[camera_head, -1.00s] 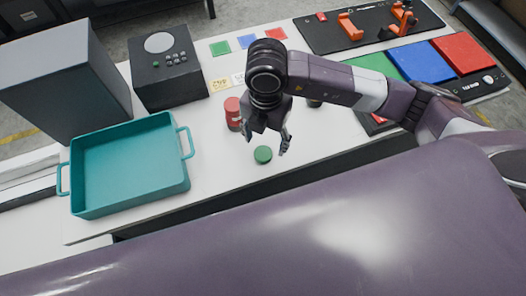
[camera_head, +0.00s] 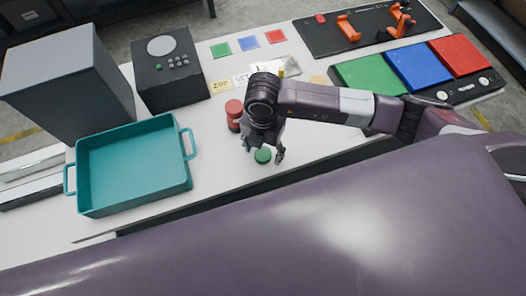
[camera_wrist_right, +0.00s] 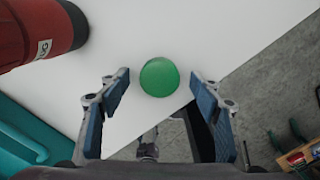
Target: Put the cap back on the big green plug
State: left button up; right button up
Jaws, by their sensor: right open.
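A round green cap-like piece (camera_head: 262,156) lies on the white table near its front edge. It also shows in the right wrist view (camera_wrist_right: 159,77), between the fingertips and apart from both. My right gripper (camera_head: 263,151) is open above it, with one finger on each side. I see no separate big green plug; the right arm hides part of the table behind it. My left gripper is not in view.
A red cylinder with a dark band (camera_head: 234,112) stands close left of my right gripper. A teal tray (camera_head: 135,207) is at the left. A black panel with coloured pads (camera_head: 475,91) lies at the right. The table's front edge is close.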

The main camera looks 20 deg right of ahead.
aim_at(263, 153)
jog(key=c, duration=0.9)
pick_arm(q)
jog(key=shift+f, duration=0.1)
pick_arm(e)
jog(key=shift+r, duration=0.1)
pick_arm(q)
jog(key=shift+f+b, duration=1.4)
jog(key=shift+b, duration=0.05)
pick_arm(e)
jog(key=shift+r, duration=9.95)
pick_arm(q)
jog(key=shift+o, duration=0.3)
